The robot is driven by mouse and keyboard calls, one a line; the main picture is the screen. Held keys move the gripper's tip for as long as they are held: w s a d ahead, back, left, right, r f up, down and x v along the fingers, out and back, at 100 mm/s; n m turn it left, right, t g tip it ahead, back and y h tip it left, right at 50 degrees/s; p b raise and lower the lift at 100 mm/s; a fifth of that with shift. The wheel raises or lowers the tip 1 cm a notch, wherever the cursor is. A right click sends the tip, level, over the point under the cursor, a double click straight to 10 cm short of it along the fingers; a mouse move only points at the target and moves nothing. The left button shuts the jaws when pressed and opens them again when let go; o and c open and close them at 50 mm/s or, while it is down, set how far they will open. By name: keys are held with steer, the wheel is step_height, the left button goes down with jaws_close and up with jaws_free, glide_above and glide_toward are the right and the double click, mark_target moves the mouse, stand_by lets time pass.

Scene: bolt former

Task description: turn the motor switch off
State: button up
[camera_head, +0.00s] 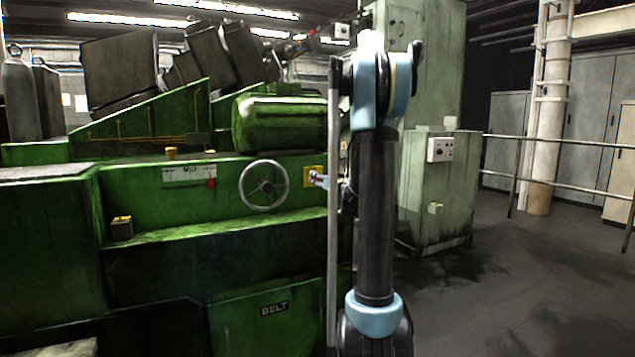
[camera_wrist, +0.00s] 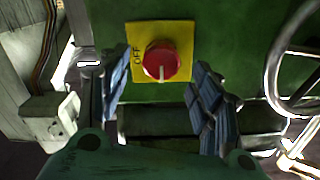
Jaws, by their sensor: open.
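The motor switch is a red round knob (camera_wrist: 161,60) on a yellow plate (camera_wrist: 182,32) fixed to the green machine. The plate's word OFF reads at the knob's left in the wrist view, and the knob's white mark points down there. My gripper (camera_wrist: 162,88) is open, with one blue-padded finger on each side of the knob and a gap to it on both sides. Whether a finger touches the plate cannot be told. In the head view the yellow plate (camera_head: 308,171) shows beside my gripper (camera_head: 319,180), and the knob is too small or hidden there.
A handwheel (camera_head: 263,185) sits just left of the switch in the head view; it also shows at the right of the wrist view (camera_wrist: 300,60). A green motor housing (camera_head: 282,123) is above. A pale green cabinet (camera_head: 437,190) stands right. The floor (camera_head: 520,265) at right is clear.

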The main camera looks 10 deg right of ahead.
steer(key=shift+x, duration=1.8)
steer(key=c, duration=1.1)
